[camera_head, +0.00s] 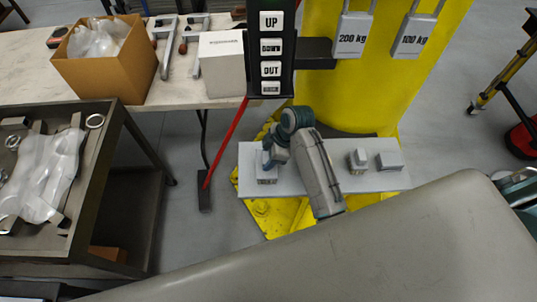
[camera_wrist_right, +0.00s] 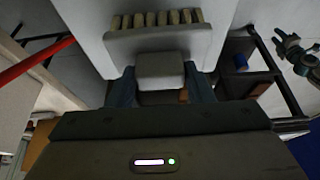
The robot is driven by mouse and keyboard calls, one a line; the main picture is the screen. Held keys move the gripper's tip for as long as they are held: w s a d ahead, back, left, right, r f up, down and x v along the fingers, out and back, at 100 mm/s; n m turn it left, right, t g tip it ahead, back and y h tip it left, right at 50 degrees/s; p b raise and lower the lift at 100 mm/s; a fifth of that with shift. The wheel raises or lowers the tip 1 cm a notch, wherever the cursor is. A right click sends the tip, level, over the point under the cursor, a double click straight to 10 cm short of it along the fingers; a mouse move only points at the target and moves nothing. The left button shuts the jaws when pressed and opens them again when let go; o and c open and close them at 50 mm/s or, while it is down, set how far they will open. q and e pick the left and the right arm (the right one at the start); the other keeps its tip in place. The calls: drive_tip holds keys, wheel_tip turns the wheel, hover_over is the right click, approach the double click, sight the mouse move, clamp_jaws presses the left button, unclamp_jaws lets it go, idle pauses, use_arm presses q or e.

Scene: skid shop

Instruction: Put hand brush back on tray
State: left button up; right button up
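The hand brush (camera_wrist_right: 160,45) is a pale grey block with a row of tan bristles. In the right wrist view its short handle sits between the two blue-grey fingers of my right gripper (camera_wrist_right: 160,88), which appear to touch both sides. In the head view my right gripper (camera_head: 272,155) is at the left end of the light grey tray (camera_head: 310,183), with the brush (camera_head: 267,178) under it. Whether the brush touches the tray is hidden. A blue-grey part at the right of the wrist view (camera_wrist_right: 297,55) may be my left gripper; its fingers are unclear.
Two small grey items (camera_head: 357,160) (camera_head: 390,162) stand on the tray's right part. A yellow column (camera_head: 375,90) rises behind. A red-handled tool (camera_head: 226,140) leans left of the tray. A dark cart (camera_head: 100,180) and a table with a cardboard box (camera_head: 110,70) stand left.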

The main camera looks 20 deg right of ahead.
drive_tip(key=o, duration=0.4)
drive_tip(key=shift+c, duration=0.2)
drive_tip(key=shift+r, duration=0.15)
drive_tip(key=shift+d+r, duration=0.2)
drive_tip(key=shift+r, duration=0.05)
drive_tip(key=v, duration=1.1)
drive_tip(key=shift+r, duration=0.25)
drive_tip(key=shift+s+d+f, duration=0.1)
